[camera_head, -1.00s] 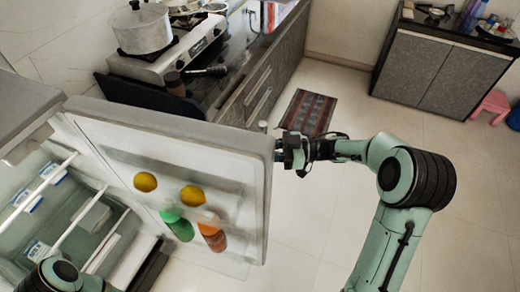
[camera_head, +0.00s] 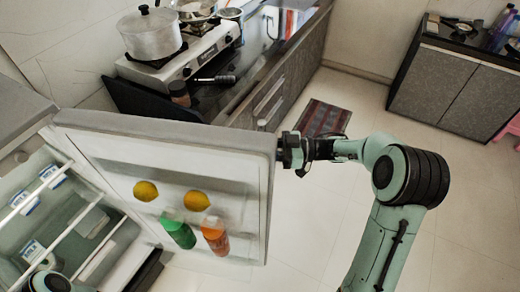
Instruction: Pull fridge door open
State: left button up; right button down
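The fridge door (camera_head: 120,165) stands wide open, its inner side facing me. Its shelves hold two yellow round fruits, a green bottle (camera_head: 178,230) and an orange bottle (camera_head: 215,236). The fridge interior (camera_head: 60,215) is exposed at the left, with shelves and white-and-blue packs. My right gripper (camera_head: 284,150) is at the door's free edge, near its upper part.
A counter with a stove (camera_head: 180,60) and a silver pot (camera_head: 150,34) stands behind the door. A patterned mat (camera_head: 322,118) lies on the floor. A grey cabinet (camera_head: 455,80) and a pink stool (camera_head: 510,126) are at the right. The floor right of the door is clear.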

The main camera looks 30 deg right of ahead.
pick_arm(q)
jog(key=shift+d, duration=0.15)
pick_arm(e)
jog(key=shift+w+d, duration=0.2)
jog(key=shift+w, duration=0.1)
pick_arm(q)
jog(key=shift+w, duration=0.1)
pick_arm(e)
jog(key=c, duration=1)
grip_release()
pick_arm(q)
jog(key=shift+s+f+b, duration=0.7)
jog(key=shift+f+b, duration=0.1)
jog(key=shift+f, duration=0.25)
pick_arm(e)
jog(key=v, duration=1.3)
jog(key=shift+s+d, duration=0.1)
jog(key=shift+d, duration=0.05)
